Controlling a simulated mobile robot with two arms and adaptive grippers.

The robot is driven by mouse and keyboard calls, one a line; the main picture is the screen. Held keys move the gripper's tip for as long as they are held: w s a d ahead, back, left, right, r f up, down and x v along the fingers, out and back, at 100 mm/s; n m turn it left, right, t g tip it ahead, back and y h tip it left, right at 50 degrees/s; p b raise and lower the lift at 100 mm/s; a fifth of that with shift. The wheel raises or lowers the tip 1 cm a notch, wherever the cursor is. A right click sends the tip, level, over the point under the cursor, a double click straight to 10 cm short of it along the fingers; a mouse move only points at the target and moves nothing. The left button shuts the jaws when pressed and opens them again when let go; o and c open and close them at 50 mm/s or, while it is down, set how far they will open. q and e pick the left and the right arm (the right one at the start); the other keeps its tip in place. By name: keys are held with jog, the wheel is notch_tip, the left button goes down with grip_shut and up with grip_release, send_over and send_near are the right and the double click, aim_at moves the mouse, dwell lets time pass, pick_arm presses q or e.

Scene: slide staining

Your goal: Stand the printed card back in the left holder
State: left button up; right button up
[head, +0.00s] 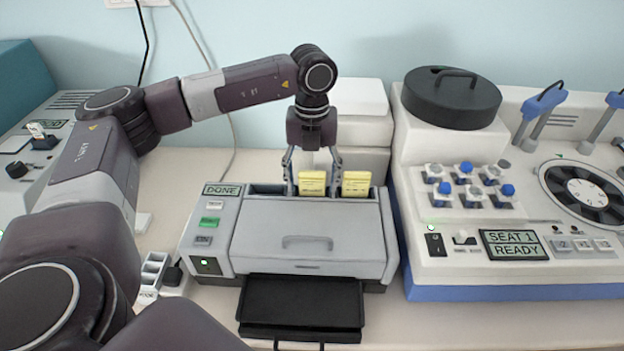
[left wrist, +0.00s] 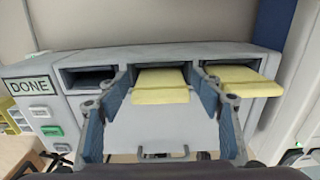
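Two yellow cards stand in slots along the back of the grey printer (head: 300,240): a middle one (head: 312,184) and a right one (head: 356,184). The left wrist view also shows the middle card (left wrist: 160,92) and right card (left wrist: 240,84). The left slot (left wrist: 90,76) looks empty and dark. No print is readable on either card. My left gripper (head: 313,182) points down over the middle slot, its fingers apart, one on each side of the middle card, with a small gap at each side. The right gripper is out of view.
The printer display (head: 222,190) reads DONE. A black tray (head: 301,302) juts from its front. White boxes (head: 352,140) stand close behind it. A white machine (head: 510,275) with blue-capped bottles and a black lid (head: 452,98) stands at the right.

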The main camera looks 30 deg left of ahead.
pick_arm(q)
jog(key=shift+r, duration=0.3)
jog(key=shift+w+r, duration=0.1)
jog(key=shift+r, duration=0.15)
notch_tip(320, 180, up, 10)
jog(key=b, duration=0.3)
jog(key=shift+f, duration=0.1)
jog(key=shift+r+b, duration=0.35)
jog(key=shift+r, duration=0.4)
